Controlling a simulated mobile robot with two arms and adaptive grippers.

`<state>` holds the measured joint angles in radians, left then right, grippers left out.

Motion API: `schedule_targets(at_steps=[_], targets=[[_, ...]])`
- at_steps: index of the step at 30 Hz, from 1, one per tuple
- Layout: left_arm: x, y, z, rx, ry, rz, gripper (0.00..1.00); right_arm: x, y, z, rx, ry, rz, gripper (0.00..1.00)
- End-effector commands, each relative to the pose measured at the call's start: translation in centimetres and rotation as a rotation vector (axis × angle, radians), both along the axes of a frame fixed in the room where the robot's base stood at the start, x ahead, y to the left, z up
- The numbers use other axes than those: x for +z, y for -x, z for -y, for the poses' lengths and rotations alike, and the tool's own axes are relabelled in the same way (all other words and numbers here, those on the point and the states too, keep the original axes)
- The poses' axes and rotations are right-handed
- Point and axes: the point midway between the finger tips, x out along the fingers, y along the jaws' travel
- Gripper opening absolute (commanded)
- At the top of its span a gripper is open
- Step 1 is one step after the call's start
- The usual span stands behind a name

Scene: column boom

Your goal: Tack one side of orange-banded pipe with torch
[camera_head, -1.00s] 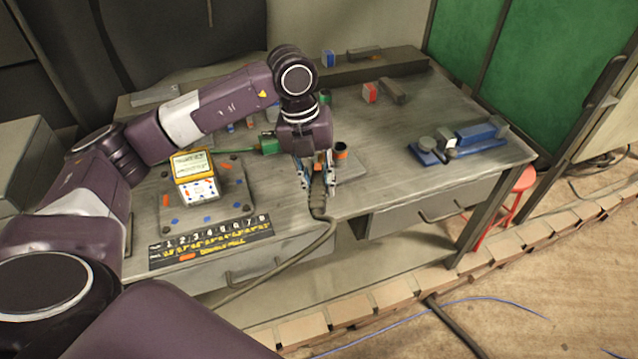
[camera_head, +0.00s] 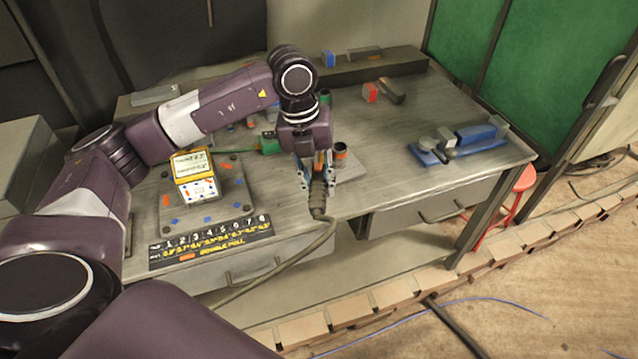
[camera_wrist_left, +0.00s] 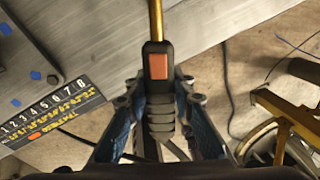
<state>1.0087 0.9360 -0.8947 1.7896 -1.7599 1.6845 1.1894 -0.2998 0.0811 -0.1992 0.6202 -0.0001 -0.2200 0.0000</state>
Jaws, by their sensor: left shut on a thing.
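My left gripper (camera_head: 317,178) is shut on the dark ribbed handle of the torch (camera_head: 318,195), over the front part of the table. In the left wrist view the gripper (camera_wrist_left: 159,104) has a blue finger on each side of the torch (camera_wrist_left: 159,85), which has an orange trigger and a brass neck. The neck runs out of the top of that view, so its tip is hidden. The orange-banded pipe (camera_head: 340,151) is a short dark upright piece just right of the gripper. Whether the torch touches it, I cannot tell. My right gripper is not in view.
A yellow-framed box with a display (camera_head: 194,167) stands on a grey plate left of the gripper. A black numbered chart (camera_head: 210,241) lies at the front edge. A blue clamp-like tool (camera_head: 460,142) lies at right. The torch cable (camera_head: 318,246) hangs over the front edge.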

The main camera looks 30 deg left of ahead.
Motion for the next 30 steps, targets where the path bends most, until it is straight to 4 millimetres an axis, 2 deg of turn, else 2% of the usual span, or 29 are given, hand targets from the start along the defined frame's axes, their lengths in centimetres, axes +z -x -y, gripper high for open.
schedule_targets(at_steps=[30], targets=[[7.7,2.1,0.4,-0.001,0.001,0.003,0.0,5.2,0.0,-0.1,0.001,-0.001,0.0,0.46]])
